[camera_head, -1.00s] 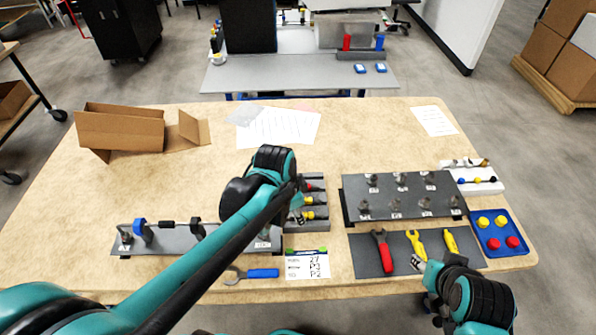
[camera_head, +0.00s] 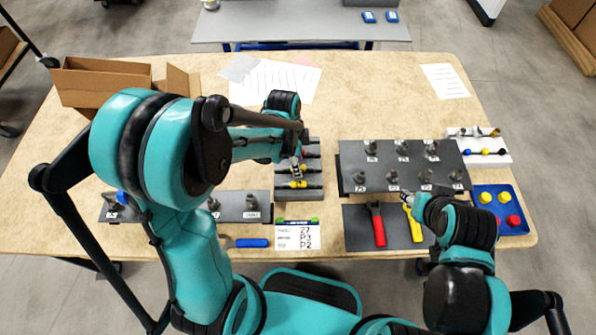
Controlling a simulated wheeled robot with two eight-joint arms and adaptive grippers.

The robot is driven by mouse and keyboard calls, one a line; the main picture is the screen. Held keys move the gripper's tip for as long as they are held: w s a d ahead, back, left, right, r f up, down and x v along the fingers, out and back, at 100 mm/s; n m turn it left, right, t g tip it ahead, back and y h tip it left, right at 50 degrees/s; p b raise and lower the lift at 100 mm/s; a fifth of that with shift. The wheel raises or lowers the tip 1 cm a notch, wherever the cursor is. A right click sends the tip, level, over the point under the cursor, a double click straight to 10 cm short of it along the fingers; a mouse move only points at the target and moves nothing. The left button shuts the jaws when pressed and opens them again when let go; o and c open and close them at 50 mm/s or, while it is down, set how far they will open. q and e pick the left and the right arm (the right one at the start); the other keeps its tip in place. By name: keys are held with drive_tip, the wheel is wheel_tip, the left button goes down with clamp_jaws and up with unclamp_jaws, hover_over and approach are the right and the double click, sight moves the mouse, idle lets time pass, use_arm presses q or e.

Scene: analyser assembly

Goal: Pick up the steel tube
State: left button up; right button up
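A silvery tube-like piece (camera_head: 476,132), which may be the steel tube, lies at the back of the white holder (camera_head: 500,158) at the right of the table. My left gripper (camera_head: 297,166) is over the grey slotted rack (camera_head: 299,196) in the middle, among short rods with coloured parts. Its fingers are too small and covered to tell whether they are open. My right gripper (camera_head: 405,197) is at the border between the dark fitting board (camera_head: 385,182) and the tool mat (camera_head: 357,236), left of the white holder and apart from it. Its finger state is unclear.
A red-handled tool (camera_head: 378,230) and a yellow-handled tool (camera_head: 414,226) lie on the mat. A blue tray (camera_head: 515,232) holds red and yellow caps. A label card (camera_head: 297,237) and blue-handled wrench (camera_head: 245,243) lie in front. A cardboard box (camera_head: 100,82) stands back left.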

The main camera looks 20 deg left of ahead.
use_arm(q)
drive_tip(key=shift+f, duration=0.5)
drive_tip(key=shift+w, duration=0.1)
drive_tip(key=shift+r, duration=0.1)
clamp_jaws()
drive_tip(key=shift+r, duration=0.1)
